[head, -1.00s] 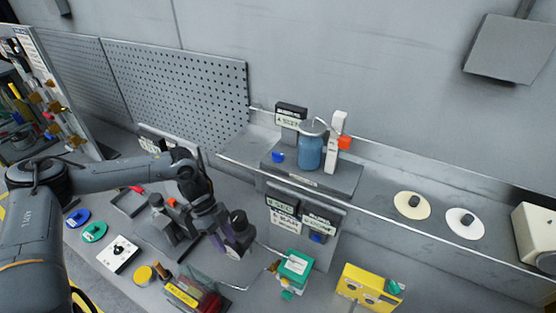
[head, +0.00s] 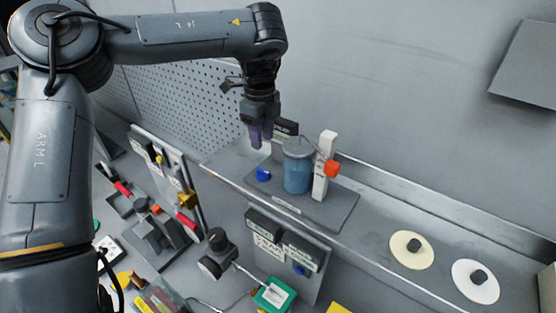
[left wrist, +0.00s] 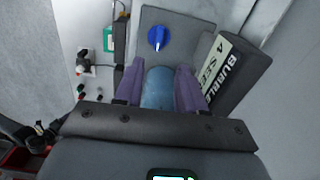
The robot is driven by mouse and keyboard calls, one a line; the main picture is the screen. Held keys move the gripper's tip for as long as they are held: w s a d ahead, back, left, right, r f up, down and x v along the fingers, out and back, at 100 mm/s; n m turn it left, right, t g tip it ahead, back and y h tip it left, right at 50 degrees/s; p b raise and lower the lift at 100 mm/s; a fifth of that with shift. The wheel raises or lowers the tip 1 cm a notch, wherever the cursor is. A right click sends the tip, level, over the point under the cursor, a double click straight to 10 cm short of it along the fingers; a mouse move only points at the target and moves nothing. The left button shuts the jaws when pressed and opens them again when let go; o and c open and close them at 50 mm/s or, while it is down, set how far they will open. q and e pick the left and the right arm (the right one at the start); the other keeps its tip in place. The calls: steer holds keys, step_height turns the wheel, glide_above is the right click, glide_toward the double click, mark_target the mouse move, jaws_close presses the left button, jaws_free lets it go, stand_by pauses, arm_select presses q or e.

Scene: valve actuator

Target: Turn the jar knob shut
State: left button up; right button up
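The blue-grey jar (head: 298,170) stands upright on a grey base plate (head: 325,212) on the shelf. A small blue knob (head: 263,174) sits on the plate to the left of the jar; it also shows in the left wrist view (left wrist: 158,38), pale pointer mark on its face. My left gripper (head: 261,138) hangs fingers-down above and behind the knob, apart from it. In the left wrist view its purple fingers (left wrist: 158,90) are spread, with the blue jar seen between them and nothing clearly held. My right gripper is out of view.
A white post (head: 325,165) with an orange block (head: 332,168) stands right of the jar. Two discs with dark knobs (head: 412,250) lie farther right. The shelf between is clear.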

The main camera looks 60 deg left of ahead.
mark_target(263, 170)
arm_select(q)
step_height(263, 170, down, 4)
steer(key=shift+s+f+p, duration=0.1)
steer(key=shift+s+p, duration=0.05)
steer(key=shift+p, duration=0.2)
steer(key=shift+f+p, duration=0.65)
steer(key=shift+f, duration=2.6)
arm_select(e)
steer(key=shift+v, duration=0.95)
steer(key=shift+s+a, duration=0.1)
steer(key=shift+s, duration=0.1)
arm_select(q)
jaws_close()
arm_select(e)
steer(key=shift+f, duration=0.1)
